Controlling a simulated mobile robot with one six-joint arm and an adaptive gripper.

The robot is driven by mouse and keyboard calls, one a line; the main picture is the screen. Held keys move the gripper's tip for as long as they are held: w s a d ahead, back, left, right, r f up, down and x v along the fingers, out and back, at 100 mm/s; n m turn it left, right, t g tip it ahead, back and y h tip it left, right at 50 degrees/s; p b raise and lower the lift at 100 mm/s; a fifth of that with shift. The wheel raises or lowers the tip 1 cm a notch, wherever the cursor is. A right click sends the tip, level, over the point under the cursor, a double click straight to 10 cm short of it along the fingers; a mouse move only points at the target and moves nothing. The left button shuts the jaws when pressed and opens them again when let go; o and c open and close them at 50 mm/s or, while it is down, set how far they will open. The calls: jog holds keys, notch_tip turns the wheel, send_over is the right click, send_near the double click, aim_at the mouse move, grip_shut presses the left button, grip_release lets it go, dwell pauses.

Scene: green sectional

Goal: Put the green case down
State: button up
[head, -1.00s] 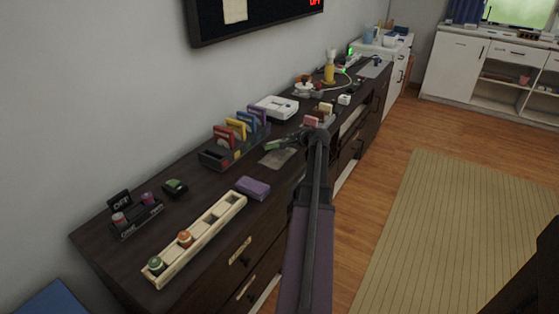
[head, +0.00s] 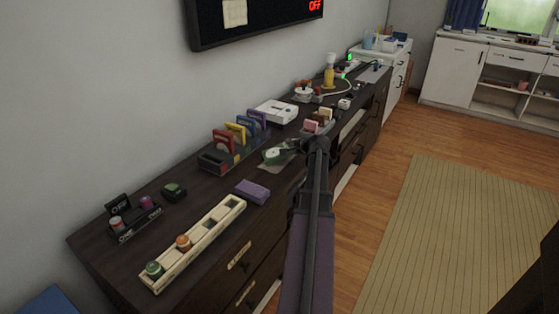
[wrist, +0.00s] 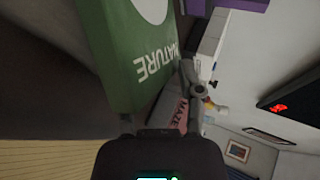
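The green case (head: 274,154) is at the end of my gripper (head: 298,147), tilted so its pale round mark shows. It hangs over or rests on a thin grey mat (head: 268,168) on the dark dresser; I cannot tell if it touches. In the wrist view the green case (wrist: 132,62), lettered "NATURE", fills the upper left, close to my gripper (wrist: 160,90).
A rack (head: 215,163) of red, yellow, blue and purple cases stands left of the gripper. A purple box (head: 253,190) and cream tray (head: 197,245) are nearer. A white console (head: 276,111) and small pink and tan items (head: 317,124) stand behind.

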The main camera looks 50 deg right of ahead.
jog(key=shift+r, duration=0.1)
jog(key=shift+p+v, duration=1.9)
jog(key=shift+v, duration=2.1)
notch_tip(320, 180, up, 7)
jog(key=s+p, duration=0.2)
jog(key=p, duration=0.5)
jog(key=shift+s+a+r, duration=0.15)
jog(key=shift+s+a, duration=0.1)
jog(key=shift+a, duration=0.2)
